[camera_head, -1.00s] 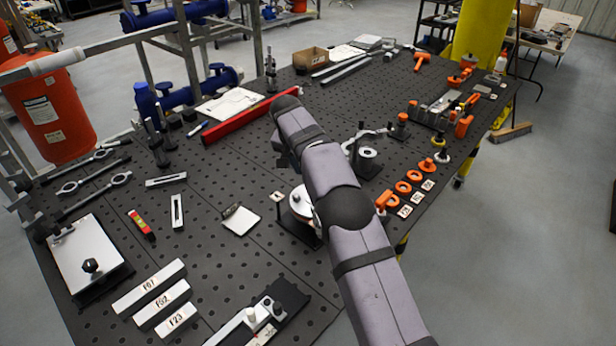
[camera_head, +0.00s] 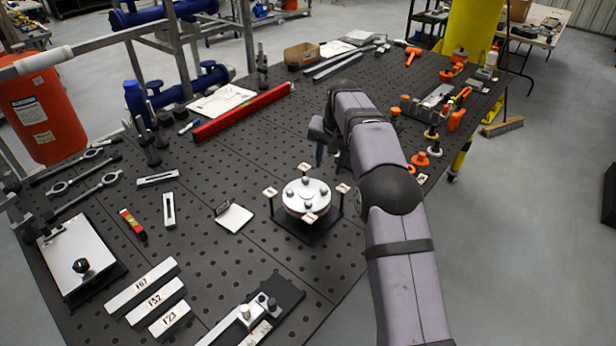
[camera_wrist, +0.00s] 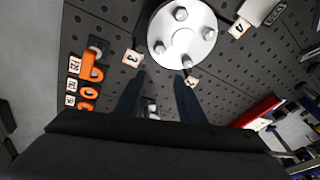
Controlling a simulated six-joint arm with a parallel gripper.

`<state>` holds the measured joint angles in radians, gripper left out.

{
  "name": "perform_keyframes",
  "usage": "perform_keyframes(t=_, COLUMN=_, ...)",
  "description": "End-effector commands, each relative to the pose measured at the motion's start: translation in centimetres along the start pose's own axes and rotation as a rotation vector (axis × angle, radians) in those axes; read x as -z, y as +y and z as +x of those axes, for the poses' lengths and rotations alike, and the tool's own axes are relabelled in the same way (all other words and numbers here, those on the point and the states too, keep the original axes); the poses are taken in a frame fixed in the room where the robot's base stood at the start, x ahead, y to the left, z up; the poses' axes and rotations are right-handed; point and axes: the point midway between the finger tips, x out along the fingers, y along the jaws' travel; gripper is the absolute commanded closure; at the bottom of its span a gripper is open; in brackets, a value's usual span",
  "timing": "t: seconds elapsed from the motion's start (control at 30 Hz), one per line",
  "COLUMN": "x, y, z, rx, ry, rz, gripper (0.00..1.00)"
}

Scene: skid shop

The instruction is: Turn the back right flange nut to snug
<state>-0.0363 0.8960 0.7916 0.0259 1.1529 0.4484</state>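A round silver flange (camera_head: 293,207) sits on a black stand on the table. It carries several nuts; one is on its far side (camera_head: 306,181), one on its right (camera_head: 323,192). In the wrist view the flange (camera_wrist: 172,32) is at the top, with its nuts and numbered tags 3 (camera_wrist: 132,57) and 4 (camera_wrist: 239,28) around it. I cannot tell which nut counts as back right. My gripper (camera_head: 329,160) is behind and right of the flange, apart from it. In the wrist view its fingers (camera_wrist: 160,82) are spread and empty, below the flange.
Orange parts (camera_wrist: 91,67) with labels stand beside the flange. A red bar (camera_head: 240,112) lies farther back. Marked blocks (camera_head: 156,297) and a black fixture (camera_head: 283,292) are at the front.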

Motion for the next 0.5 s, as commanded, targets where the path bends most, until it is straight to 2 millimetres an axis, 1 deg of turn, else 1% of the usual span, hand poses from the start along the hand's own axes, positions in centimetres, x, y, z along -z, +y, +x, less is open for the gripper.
perform_keyframes(t=0.03, x=-0.5, y=-0.7, z=0.3, rx=0.028, ry=-0.015, rz=-0.080, gripper=0.64)
perform_keyframes(t=0.13, x=-1.3, y=-2.0, z=0.8, rx=0.088, ry=-0.026, rz=-0.265, gripper=0.64)
perform_keyframes(t=0.3, x=-1.5, y=-3.6, z=1.0, rx=0.159, ry=0.000, rz=-0.569, gripper=0.64)
perform_keyframes(t=0.4, x=-1.4, y=-4.0, z=0.9, rx=0.172, ry=0.023, rz=-0.716, gripper=0.64)
perform_keyframes(t=0.5, x=-1.2, y=-4.0, z=0.9, rx=0.171, ry=0.040, rz=-0.828, gripper=0.64)
